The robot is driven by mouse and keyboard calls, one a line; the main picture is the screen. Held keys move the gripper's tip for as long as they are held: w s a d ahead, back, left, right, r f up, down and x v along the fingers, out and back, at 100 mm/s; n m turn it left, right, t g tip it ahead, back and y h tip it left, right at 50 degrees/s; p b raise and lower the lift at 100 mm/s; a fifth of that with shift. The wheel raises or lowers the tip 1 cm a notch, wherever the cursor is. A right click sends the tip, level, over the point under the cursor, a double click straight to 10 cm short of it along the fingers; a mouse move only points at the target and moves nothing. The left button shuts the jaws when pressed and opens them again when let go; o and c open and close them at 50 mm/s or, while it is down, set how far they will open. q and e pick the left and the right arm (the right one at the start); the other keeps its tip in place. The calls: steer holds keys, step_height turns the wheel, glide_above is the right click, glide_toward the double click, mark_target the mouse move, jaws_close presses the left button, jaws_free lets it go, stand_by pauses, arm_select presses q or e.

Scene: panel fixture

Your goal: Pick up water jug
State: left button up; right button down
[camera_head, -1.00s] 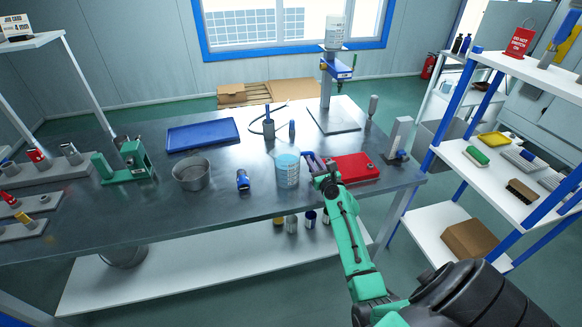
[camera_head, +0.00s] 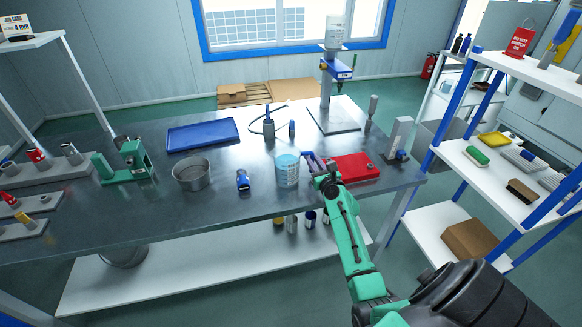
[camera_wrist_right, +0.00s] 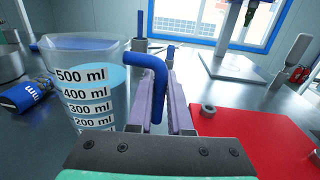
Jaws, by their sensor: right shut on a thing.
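The water jug (camera_head: 287,171) is a clear measuring jug with blue water and a blue handle. It is upright at the front of the metal table, right of centre. In the right wrist view the jug (camera_wrist_right: 90,90) fills the left side, with its millilitre marks facing me. My right gripper (camera_head: 313,163) is at the jug's right side. In the wrist view its purple fingers (camera_wrist_right: 170,105) are shut on the blue handle (camera_wrist_right: 156,80). I cannot tell whether the jug's base touches the table. My left gripper is not in view.
A red case (camera_head: 354,167) lies just right of the jug. A blue tool (camera_head: 242,180) and a round metal pan (camera_head: 191,174) are to its left. A blue tray (camera_head: 202,135) lies farther back. A press-like stand (camera_head: 327,85) stands behind. The table's front edge is close.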

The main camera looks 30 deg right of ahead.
steer(key=shift+r, duration=0.1)
stand_by(0.5)
steer(key=shift+w+r+p, duration=0.1)
steer(key=shift+r+p, duration=0.5)
steer(key=shift+r, duration=0.2)
step_height(320, 180, up, 7)
steer(key=p, duration=0.3)
steer(key=shift+r, duration=0.2)
step_height(320, 180, up, 11)
steer(key=p, duration=0.1)
steer(key=shift+p, duration=0.3)
